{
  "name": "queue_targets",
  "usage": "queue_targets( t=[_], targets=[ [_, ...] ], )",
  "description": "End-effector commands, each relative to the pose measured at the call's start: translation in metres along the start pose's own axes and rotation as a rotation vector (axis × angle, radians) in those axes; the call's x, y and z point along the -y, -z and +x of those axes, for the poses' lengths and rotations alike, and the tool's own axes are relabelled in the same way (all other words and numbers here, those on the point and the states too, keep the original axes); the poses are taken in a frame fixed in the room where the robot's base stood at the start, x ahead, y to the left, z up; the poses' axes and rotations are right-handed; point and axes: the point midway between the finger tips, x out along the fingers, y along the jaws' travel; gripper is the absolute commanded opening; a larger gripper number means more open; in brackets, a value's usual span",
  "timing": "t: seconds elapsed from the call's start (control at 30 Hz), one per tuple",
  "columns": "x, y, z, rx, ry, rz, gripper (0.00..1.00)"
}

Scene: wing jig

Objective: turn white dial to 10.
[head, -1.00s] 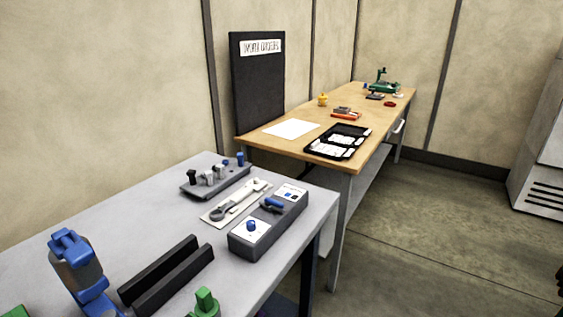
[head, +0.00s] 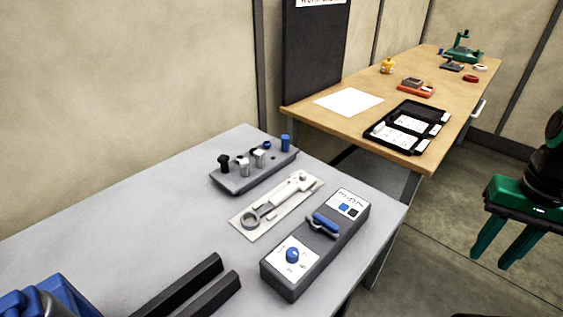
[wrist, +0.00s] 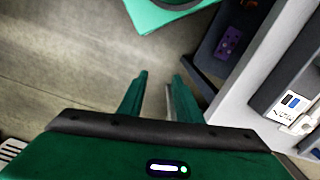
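A grey control box (head: 318,250) lies on the grey table. Its near end has a white dial plate (head: 304,268) with small marks and a blue knob (head: 292,255) on it. The marks are too small to read, and I cannot tell the knob's setting. My gripper (head: 497,255) is at the right of the head view, beyond the table's right edge and apart from the box. Its two green fingers are spread and empty, also in the wrist view (wrist: 158,95). The wrist view shows part of the box (wrist: 272,85) at the right; the knob is out of that view.
The box also bears a blue lever (head: 325,222) and a button panel (head: 347,204). A wrench tray (head: 265,229), a peg block (head: 240,180) and black rails (head: 190,288) share the grey table (head: 130,205). A wooden table (head: 370,130) stands behind. Floor is clear right of it.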

Motion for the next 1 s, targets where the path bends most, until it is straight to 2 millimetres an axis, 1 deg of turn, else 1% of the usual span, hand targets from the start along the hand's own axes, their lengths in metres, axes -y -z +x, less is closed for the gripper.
queue_targets(
  t=[0.27, 0.3, 0.33, 0.37, 0.4, 0.47, 0.57, 0.67, 0.7, 0.77, 0.8, 0.87, 0.9, 0.97, 1.0],
  targets=[
    [0.0, 0.0, 0.0, 0.0, 0.0, 0.001, 0.31],
    [0.0, 0.0, 0.0, 0.0, 0.0, 0.001, 0.36],
    [0.0, 0.0, 0.0, 0.0, 0.0, -0.002, 0.36],
    [-0.003, -0.006, -0.004, -0.008, 0.005, -0.011, 0.36],
    [-0.003, -0.006, -0.007, -0.013, 0.007, -0.029, 0.36],
    [0.003, 0.002, -0.012, -0.014, 0.007, -0.083, 0.36],
    [0.034, 0.022, -0.024, -0.011, 0.003, -0.259, 0.36],
    [0.073, 0.054, -0.04, -0.011, -0.001, -0.519, 0.36],
    [0.093, 0.067, -0.046, -0.012, -0.002, -0.638, 0.36],
    [0.126, 0.084, -0.054, -0.01, -0.005, -0.822, 0.36],
    [0.149, 0.094, -0.059, -0.008, -0.006, -0.944, 0.36],
    [0.186, 0.106, -0.064, -0.008, -0.008, -1.125, 0.36],
    [0.212, 0.112, -0.067, -0.007, -0.009, -1.247, 0.36],
    [0.251, 0.118, -0.069, -0.004, -0.011, -1.429, 0.36],
    [0.277, 0.12, -0.07, -0.001, -0.012, -1.548, 0.36]
  ],
)
